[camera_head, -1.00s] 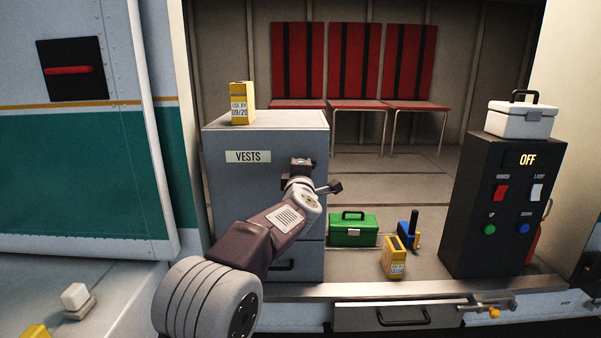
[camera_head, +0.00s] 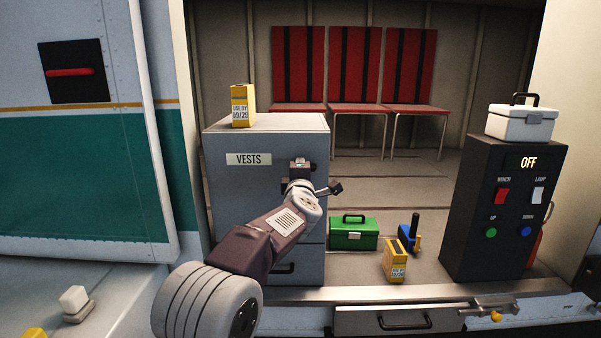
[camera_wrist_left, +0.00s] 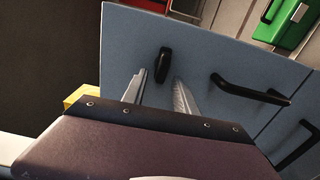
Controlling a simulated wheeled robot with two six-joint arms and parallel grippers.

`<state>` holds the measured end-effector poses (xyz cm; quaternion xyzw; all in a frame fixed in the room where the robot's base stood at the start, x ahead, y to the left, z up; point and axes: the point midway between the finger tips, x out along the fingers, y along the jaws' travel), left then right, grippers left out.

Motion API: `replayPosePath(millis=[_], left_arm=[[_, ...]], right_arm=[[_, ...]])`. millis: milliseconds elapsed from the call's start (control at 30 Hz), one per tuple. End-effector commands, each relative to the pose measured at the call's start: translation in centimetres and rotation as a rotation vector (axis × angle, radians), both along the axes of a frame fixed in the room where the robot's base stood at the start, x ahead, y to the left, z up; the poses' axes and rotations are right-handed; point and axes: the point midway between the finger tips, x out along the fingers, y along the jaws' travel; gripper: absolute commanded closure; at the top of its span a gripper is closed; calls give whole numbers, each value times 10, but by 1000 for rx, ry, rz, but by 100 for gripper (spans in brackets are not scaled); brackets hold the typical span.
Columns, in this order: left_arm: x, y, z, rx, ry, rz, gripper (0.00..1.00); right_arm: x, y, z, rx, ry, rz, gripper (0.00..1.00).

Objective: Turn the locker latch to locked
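The grey locker (camera_head: 265,200) labelled VESTS stands at the middle left in the head view. Its black latch (camera_wrist_left: 165,64) shows in the left wrist view as a short dark bar on the grey front, running roughly up and down in that picture. My left gripper (camera_wrist_left: 161,78) is open, its two metal fingers apart, with the latch just beyond the fingertips and roughly between them. I cannot tell whether they touch it. In the head view my left gripper (camera_head: 302,178) is at the locker front, hiding most of the latch area. My right gripper is out of view.
A yellow box (camera_head: 242,105) stands on the locker. A black handle (camera_wrist_left: 250,90) is beside the latch in the wrist view. A green toolbox (camera_head: 353,232), a yellow box (camera_head: 394,260) and a blue tool (camera_head: 409,235) are on the floor right of it. A black switch panel (camera_head: 500,210) stands further right.

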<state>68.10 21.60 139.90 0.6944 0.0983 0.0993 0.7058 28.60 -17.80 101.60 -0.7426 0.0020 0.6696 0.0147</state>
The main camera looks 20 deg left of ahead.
Motion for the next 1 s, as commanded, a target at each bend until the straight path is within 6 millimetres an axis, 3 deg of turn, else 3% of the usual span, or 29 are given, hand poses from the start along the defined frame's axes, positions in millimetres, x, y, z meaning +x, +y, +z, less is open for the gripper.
replayPosePath(millis=[167, 600, 1000], left_arm=[[-6, -2, 0, 1, -2, -1, 65], [-81, -24, -1, -1, -1, -2, 65], [-87, -21, 0, 0, 0, 8, 65]], right_arm=[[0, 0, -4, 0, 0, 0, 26], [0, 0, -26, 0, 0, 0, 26], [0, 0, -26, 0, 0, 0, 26]])
